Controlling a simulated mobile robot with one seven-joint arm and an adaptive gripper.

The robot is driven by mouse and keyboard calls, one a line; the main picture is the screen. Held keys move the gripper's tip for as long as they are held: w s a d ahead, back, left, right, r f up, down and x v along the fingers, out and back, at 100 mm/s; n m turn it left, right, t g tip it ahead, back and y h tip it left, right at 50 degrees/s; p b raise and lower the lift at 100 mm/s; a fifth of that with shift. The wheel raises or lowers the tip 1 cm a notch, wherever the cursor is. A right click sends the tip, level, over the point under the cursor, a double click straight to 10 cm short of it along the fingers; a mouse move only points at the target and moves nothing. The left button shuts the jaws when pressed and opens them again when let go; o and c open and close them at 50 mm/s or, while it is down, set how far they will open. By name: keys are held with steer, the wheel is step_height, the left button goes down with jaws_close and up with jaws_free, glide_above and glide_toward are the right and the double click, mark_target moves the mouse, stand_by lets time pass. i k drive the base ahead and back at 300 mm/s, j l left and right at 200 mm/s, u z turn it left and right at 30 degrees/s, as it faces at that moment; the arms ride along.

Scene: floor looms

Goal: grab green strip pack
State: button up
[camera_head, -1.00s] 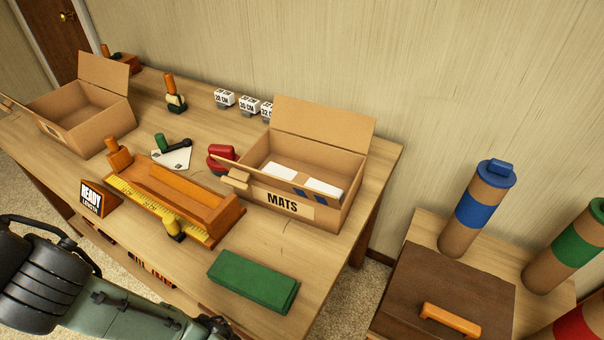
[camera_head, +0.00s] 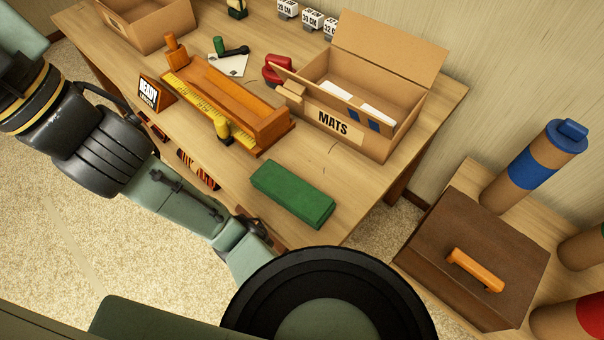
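The green strip pack (camera_head: 293,193) is a long green block. It lies flat on the wooden table near its front right edge, in front of the cardboard box marked MATS. Nothing covers it. My arm reaches in from the left, in front of the table, and passes below the pack in the picture. A large dark round part of my arm fills the bottom middle. My gripper's fingers do not show, so I cannot see whether they are open or shut.
The MATS box (camera_head: 377,137) stands behind the pack. An orange measuring jig with a yellow ruler (camera_head: 215,112) lies to its left. A READY sign (camera_head: 149,92) stands at the table's front edge. A lower surface at right holds a brown lidded box (camera_head: 470,230) and a blue-capped tube (camera_head: 532,168).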

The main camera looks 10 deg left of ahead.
mark_target(308, 204)
steer(key=k+l+u, duration=0.4)
steer(key=l, duration=0.15)
steer(key=k+l+u, duration=0.4)
steer(key=i+l, duration=0.1)
